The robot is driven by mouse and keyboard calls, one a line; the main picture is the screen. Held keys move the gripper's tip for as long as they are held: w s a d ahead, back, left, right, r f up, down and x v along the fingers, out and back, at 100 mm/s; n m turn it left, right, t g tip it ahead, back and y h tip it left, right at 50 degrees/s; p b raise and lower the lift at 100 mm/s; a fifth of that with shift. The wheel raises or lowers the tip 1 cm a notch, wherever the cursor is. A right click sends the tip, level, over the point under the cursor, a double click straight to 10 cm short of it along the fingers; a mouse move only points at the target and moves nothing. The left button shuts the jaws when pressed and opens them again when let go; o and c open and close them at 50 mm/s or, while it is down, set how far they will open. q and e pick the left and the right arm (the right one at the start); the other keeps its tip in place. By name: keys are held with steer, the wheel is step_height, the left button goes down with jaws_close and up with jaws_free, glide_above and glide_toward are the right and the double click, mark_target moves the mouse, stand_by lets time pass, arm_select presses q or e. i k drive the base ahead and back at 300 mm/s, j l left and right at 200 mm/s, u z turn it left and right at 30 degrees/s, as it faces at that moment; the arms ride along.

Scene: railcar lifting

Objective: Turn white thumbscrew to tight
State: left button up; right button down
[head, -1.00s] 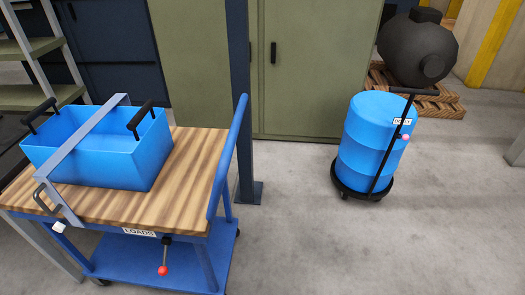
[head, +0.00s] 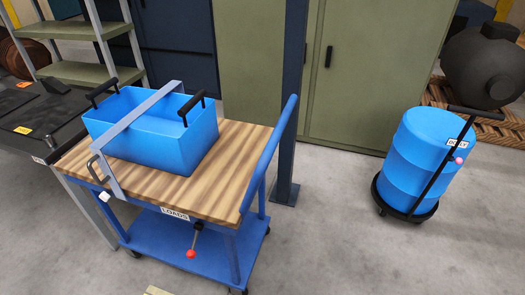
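The white thumbscrew (head: 104,196) is a small white knob at the front left edge of the cart (head: 236,150), near the lower end of a grey strap bar (head: 150,102). The bar crosses over an open blue bin (head: 160,150) with two black handles, which sits on the cart's wooden top. How tight the thumbscrew is cannot be told from here. Neither of my grippers shows in the head view.
The cart has a blue push handle (head: 270,150) and a red-knobbed lever (head: 191,253) in front. A dark bench (head: 40,125) stands close on its left. A blue post (head: 290,110) is behind. A blue drum (head: 422,160) stands on a dolly at right. Floor between is clear.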

mark_target(105, 196)
steer(key=u, duration=1.4)
